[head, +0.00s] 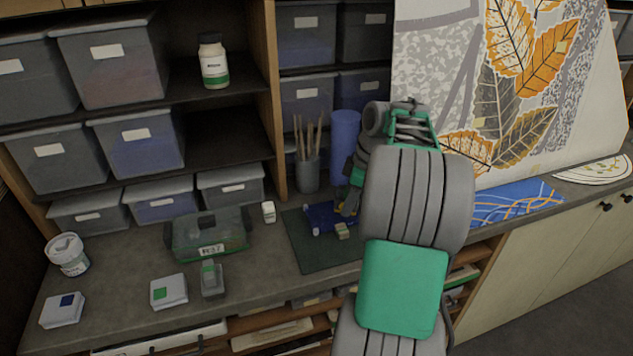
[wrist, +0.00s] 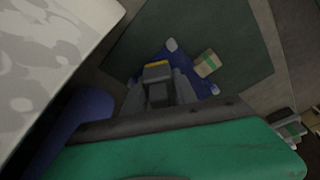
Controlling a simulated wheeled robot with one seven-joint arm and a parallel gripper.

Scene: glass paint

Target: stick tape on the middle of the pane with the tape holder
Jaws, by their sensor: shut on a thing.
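My gripper (head: 347,203) is low over the work mat, pointing down. In the wrist view its fingers (wrist: 159,92) are shut on a small grey block with a yellow edge, which looks like the tape holder (wrist: 157,74). The blue pane (head: 322,218) lies flat on the dark green mat (head: 305,248), with pale round spots at its corners. In the wrist view the holder is over the pane (wrist: 172,57), and my fingers hide much of it. I cannot tell whether the holder touches the pane. A small beige and green block (wrist: 207,63) is at the pane's edge.
A brush cup (head: 307,174) and blue roll (head: 345,145) stand behind the mat. A large leaf-painted panel (head: 530,85) leans to the right. A green case (head: 207,236), small white box (head: 268,212) and grey-green tool (head: 212,280) are to the left.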

